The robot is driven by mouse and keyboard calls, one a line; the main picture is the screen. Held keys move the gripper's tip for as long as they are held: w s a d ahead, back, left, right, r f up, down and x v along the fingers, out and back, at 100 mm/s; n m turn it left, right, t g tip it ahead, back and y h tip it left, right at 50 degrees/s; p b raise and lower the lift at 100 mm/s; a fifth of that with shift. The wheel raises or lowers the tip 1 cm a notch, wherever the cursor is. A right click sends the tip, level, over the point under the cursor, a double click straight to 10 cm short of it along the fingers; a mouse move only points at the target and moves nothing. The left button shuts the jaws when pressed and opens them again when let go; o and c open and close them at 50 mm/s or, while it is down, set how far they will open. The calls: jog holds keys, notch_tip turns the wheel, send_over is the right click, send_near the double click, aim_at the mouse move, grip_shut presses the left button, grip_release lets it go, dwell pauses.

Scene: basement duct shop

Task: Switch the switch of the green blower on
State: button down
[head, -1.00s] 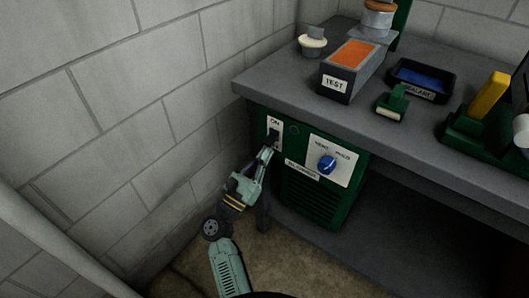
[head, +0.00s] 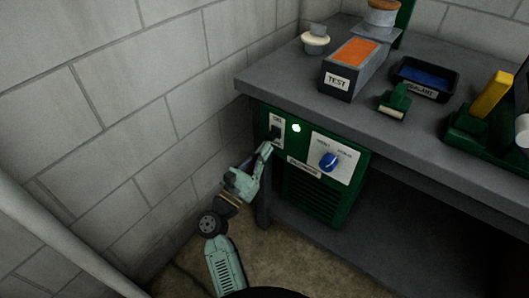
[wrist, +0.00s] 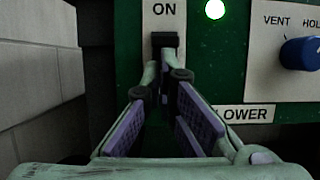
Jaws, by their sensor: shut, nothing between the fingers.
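The green blower (head: 345,198) is set under the bench top, and its green front fills much of the wrist view (wrist: 220,60). Its black switch (wrist: 165,40) sits on a white plate marked ON; the switch also shows in the head view (head: 276,132). A round indicator light (wrist: 215,9) beside the plate glows bright green-white, also in the head view (head: 296,128). My gripper (wrist: 165,72) is shut and empty, its fingertips at the lower edge of the switch; I cannot tell if they touch it. In the head view my gripper (head: 266,149) covers the plate's lower part.
A blue knob (head: 328,161) marked VENT and HOLD is right of the switch. The grey bench (head: 430,130) overhangs the blower and carries an orange-topped TEST box (head: 338,82) and a SEALANT tray (head: 403,84). A block wall (head: 130,120) stands close on the left.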

jog(key=shift+s+a+r+b, duration=0.15)
jog(key=shift+r+b, duration=0.1)
jog(key=shift+r, duration=0.15)
jog(key=shift+s+a+r+b, duration=0.1)
jog(key=shift+s+r+b, duration=0.1)
jog(key=shift+r, duration=0.15)
jog(key=shift+r, duration=0.1)
dwell(1.5)
jog(key=v, duration=1.2)
